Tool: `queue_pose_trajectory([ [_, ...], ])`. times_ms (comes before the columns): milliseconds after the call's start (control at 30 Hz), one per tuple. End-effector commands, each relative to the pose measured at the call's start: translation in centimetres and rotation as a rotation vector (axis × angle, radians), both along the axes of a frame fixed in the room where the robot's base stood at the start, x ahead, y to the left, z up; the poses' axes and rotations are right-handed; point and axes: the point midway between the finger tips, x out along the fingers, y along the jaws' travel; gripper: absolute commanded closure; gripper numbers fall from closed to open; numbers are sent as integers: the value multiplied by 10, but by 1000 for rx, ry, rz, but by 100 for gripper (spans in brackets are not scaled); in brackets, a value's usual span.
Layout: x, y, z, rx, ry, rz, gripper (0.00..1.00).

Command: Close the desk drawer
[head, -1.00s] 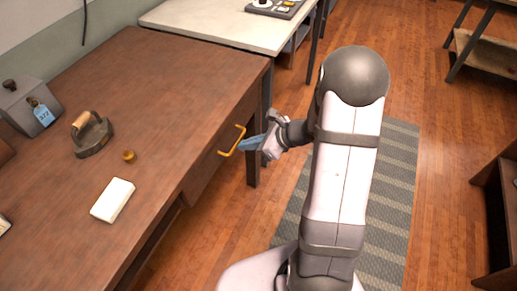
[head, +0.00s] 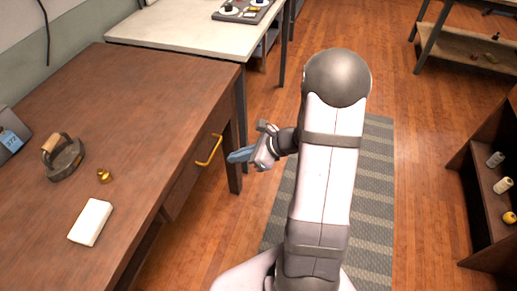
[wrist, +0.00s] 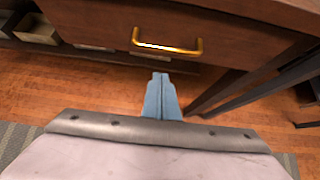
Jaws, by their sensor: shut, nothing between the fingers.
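The wooden desk (head: 130,110) stands at left in the head view. Its drawer (head: 190,175) is on the side facing me and bears a brass bar handle (head: 209,150). The drawer front looks close to the desk's edge; I cannot tell whether it is fully flush. My gripper (head: 231,157), with blue fingers, is shut and empty, just right of the handle and apart from it. In the wrist view the shut fingertips (wrist: 160,76) point toward the drawer front (wrist: 230,35), below the handle (wrist: 167,46) with a gap between.
An iron (head: 63,157), a small brass weight (head: 104,176) and a white block (head: 90,222) sit on the desktop. A pale table (head: 190,30) stands behind. A dark shelf (head: 490,190) stands at right. Striped rug (head: 375,200) and bare floor lie between.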

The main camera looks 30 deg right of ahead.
Motion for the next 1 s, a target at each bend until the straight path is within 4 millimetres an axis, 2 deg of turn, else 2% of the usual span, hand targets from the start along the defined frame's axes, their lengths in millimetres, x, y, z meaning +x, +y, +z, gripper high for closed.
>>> queue_pose_trajectory([
  [200,-24,-26,30,-3,-3,-3,100],
  [500,-48,-49,57,-2,0,-2,100],
  [1000,-54,-55,63,-10,-6,10,100],
])
